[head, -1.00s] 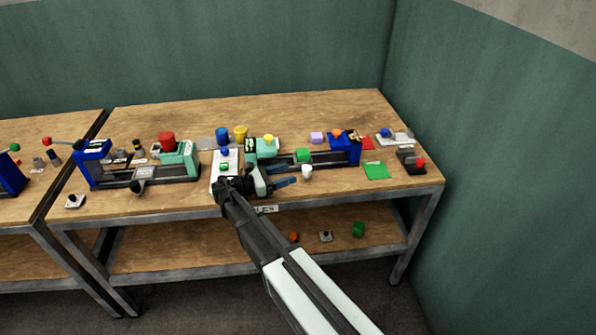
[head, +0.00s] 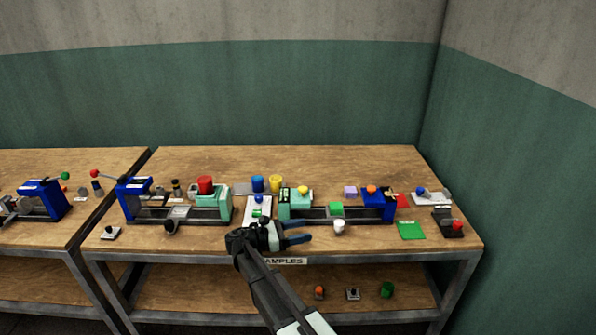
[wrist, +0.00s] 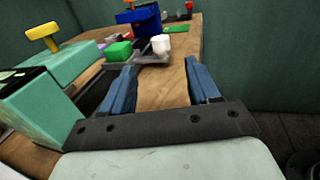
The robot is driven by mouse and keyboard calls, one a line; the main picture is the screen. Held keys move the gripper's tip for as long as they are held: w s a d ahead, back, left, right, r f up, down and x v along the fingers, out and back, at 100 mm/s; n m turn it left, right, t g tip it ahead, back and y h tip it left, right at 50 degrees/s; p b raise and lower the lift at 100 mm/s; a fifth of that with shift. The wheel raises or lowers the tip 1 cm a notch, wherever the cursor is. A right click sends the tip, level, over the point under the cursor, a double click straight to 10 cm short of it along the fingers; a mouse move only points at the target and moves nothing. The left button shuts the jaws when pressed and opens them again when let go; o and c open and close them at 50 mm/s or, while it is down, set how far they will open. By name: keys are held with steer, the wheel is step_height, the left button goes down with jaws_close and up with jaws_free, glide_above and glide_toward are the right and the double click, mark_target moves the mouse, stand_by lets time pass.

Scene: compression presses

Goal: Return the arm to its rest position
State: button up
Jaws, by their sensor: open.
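My gripper (head: 298,232) is at the front edge of the workbench in the head view, its two blue fingers pointing right. In the wrist view, my gripper (wrist: 160,88) has its fingers wide apart with nothing between them but bench top behind. My arm reaches up from the bottom of the head view to it. The nearest press (head: 330,214), with mint and blue end blocks, stands just behind the gripper. A green block (head: 336,208) sits on that press, and a white knob (head: 339,227) shows on its front side; the fingers appear clear of both.
A second press (head: 180,214) with a red knob stands left on the bench (head: 400,165). Blue and yellow cups (head: 276,183) are behind. A green pad (head: 411,230) lies right. The lower shelf (head: 200,292) holds small objects. The back of the bench is clear.

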steer(key=s+n+t+y, duration=0.25)
steer(key=s+n, duration=0.25)
steer(key=s, duration=0.4)
steer(key=s+d+f+m+g+y, duration=0.2)
steer(key=s+d+f+m+g, duration=0.15)
steer(key=s+d+f, duration=0.45)
steer(key=s+d+f+m+g+y, duration=0.2)
steer(key=s+d+f+m, duration=0.15)
steer(key=f, duration=0.85)
steer(key=s+d+f+m+g+y, duration=0.2)
steer(key=s+d+f+m+g, duration=0.15)
steer(key=s+d+f, duration=0.45)
steer(key=s+a+f+m+g+y, duration=0.1)
steer(key=s+f+m+g+y, duration=0.1)
steer(key=s+f+m+y, duration=0.2)
steer(key=s+a+f+m+g+y, duration=0.2)
steer(key=s+f+m+y, duration=0.3)
steer(key=s, duration=1.1)
step_height(320, 180, down, 4)
steer(key=m+g, duration=0.1)
steer(key=m, duration=0.5)
steer(key=shift+a+m, duration=0.3)
steer(key=shift+m, duration=0.05)
